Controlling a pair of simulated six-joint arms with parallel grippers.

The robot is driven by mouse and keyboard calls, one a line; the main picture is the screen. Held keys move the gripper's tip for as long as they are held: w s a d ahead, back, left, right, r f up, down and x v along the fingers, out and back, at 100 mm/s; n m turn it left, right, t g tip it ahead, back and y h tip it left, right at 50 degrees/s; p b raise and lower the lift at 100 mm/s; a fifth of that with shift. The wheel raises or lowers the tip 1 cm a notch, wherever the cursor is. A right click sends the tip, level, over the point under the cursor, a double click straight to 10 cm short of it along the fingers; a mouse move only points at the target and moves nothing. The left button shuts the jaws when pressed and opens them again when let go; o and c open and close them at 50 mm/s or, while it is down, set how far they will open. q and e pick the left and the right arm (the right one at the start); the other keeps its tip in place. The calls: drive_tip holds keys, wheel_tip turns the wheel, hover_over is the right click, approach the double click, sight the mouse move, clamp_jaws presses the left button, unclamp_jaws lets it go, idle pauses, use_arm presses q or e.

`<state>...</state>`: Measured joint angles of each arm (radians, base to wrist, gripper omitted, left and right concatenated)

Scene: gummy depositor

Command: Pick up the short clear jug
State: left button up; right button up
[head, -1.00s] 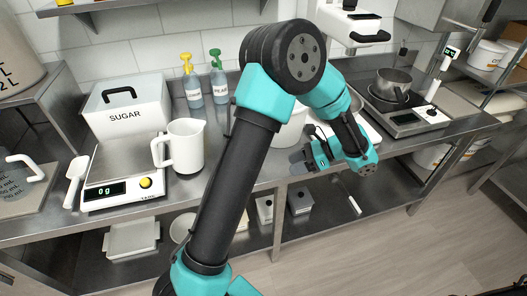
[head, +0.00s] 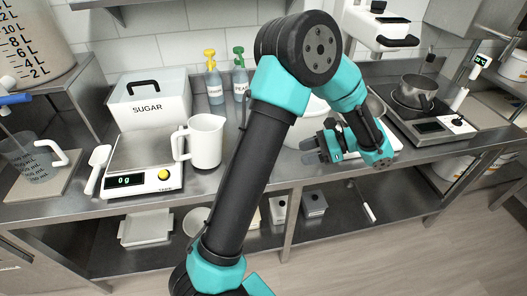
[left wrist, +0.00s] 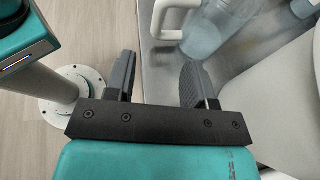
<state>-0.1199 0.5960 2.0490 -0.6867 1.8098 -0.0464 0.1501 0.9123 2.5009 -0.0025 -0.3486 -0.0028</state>
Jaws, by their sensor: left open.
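A clear jug (left wrist: 215,28) with a white handle stands on the steel counter in the left wrist view, ahead of my open left gripper (left wrist: 157,75). Its lower part looks whitish, and the fingers are apart from it. In the head view my left gripper (head: 308,150) is low by the counter's front edge, its fingers pointing left, and my arm hides the counter there. Another clear jug (head: 30,165) with volume marks and a white handle stands at the far left. I cannot tell which is the short one. My right gripper is not in view.
A white pitcher (head: 206,142) stands beside the scale (head: 143,165), with the sugar bin (head: 148,98) behind. A white bowl (head: 296,132) is close to my left gripper and shows at right in the left wrist view (left wrist: 295,85). A pot (head: 418,90) stands at right.

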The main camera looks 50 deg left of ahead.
use_arm(q)
drive_tip(key=x, duration=0.7)
drive_tip(key=shift+s+a+f, duration=0.1)
drive_tip(key=shift+s, duration=0.05)
drive_tip(key=shift+x, duration=2.65)
clamp_jaws()
